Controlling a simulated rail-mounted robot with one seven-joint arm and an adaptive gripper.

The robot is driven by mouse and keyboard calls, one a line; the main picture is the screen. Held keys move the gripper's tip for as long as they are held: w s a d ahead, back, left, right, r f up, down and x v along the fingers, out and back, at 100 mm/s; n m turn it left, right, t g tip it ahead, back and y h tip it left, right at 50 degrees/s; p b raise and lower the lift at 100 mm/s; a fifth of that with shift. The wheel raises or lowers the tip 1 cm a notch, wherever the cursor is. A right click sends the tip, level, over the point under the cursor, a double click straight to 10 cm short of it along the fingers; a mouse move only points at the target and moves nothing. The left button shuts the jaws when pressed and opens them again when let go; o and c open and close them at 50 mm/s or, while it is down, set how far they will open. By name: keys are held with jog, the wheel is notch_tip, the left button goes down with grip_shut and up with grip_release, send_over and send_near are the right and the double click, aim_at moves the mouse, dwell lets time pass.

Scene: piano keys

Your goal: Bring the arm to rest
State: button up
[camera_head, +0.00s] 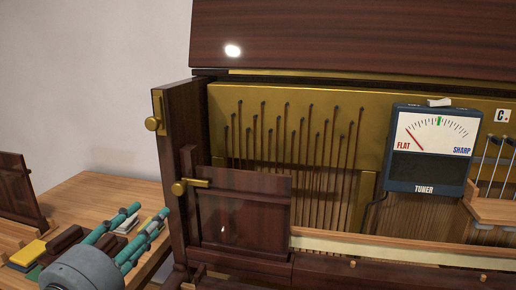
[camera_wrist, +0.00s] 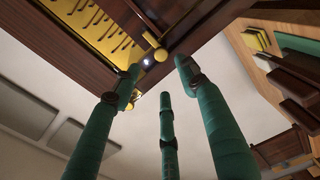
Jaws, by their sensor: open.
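My gripper (camera_head: 148,215) is at the lower left of the head view, over the side table and left of the piano. Its teal fingers are spread and point up to the right, with nothing between them. In the wrist view the fingers of my gripper (camera_wrist: 160,76) stand apart and empty, pointing up toward the piano and ceiling. The open upright piano (camera_head: 188,120) has a brass frame (camera_head: 235,98) with strings and pins. My gripper appears apart from it.
A wooden table (camera_head: 95,190) at left holds a yellow block (camera_head: 27,253), dark blocks and a dark panel (camera_head: 20,190). A tuner (camera_head: 430,145) is on the piano, its needle toward FLAT. The wall area above the table is clear.

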aim_at(176, 189)
jog(key=x, duration=1.1)
jog(key=shift+w+d, duration=0.1)
jog(key=shift+w, duration=0.25)
jog(key=shift+s+r+n+p, duration=0.1)
jog(key=shift+r+n+p, duration=0.45)
jog(key=shift+p, duration=0.7)
jog(key=n+p, duration=0.2)
jog(key=p, duration=0.1)
jog(key=shift+s, duration=0.2)
jog(key=n+p, duration=0.2)
jog(key=shift+w+n+p, duration=0.1)
jog(key=shift+n+p, duration=0.15)
jog(key=shift+p, duration=0.1)
jog(key=n+p, duration=0.3)
jog(key=p, duration=0.1)
jog(key=shift+n, duration=0.3)
jog(key=n+p, duration=0.4)
jog(key=shift+a, duration=0.25)
jog(key=n+p, duration=0.4)
jog(key=shift+f+n, duration=0.15)
jog(key=shift+n, duration=0.25)
jog(key=shift+a+f, duration=0.1)
jog(key=shift+f, duration=0.05)
jog(key=shift+s+a, duration=0.1)
jog(key=shift+s, duration=0.45)
